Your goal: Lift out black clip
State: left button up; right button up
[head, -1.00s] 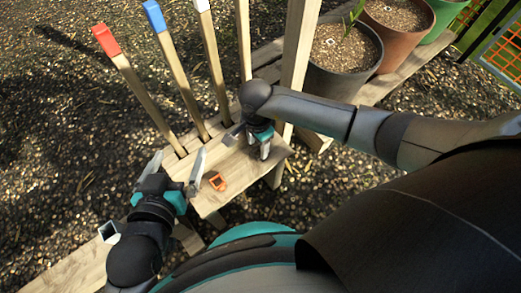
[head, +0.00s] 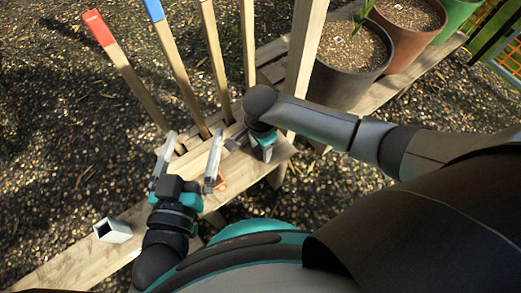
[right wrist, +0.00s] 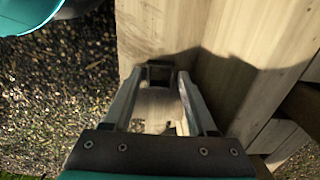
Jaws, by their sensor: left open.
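A small dark, square-looking piece, likely the black clip (right wrist: 160,71), sits between my right gripper's fingertips over the pale wood in the right wrist view. My right gripper (right wrist: 160,77) points down at the wooden bench; in the head view it (head: 264,153) is at the bench's right part. Its fingertips are close to the piece's sides, but I cannot tell whether they grip it. In the head view the clip is not distinguishable.
An orange clip (head: 222,182) lies on the bench, partly hidden behind a left finger. A square metal tube (head: 112,231) stands on a plank at lower left. Tall stakes with red (head: 98,27) and blue (head: 154,10) tops rise behind. Plant pots (head: 350,65) stand at upper right.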

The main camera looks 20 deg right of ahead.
grip_shut()
jog(key=shift+r, duration=0.2)
dwell(0.5)
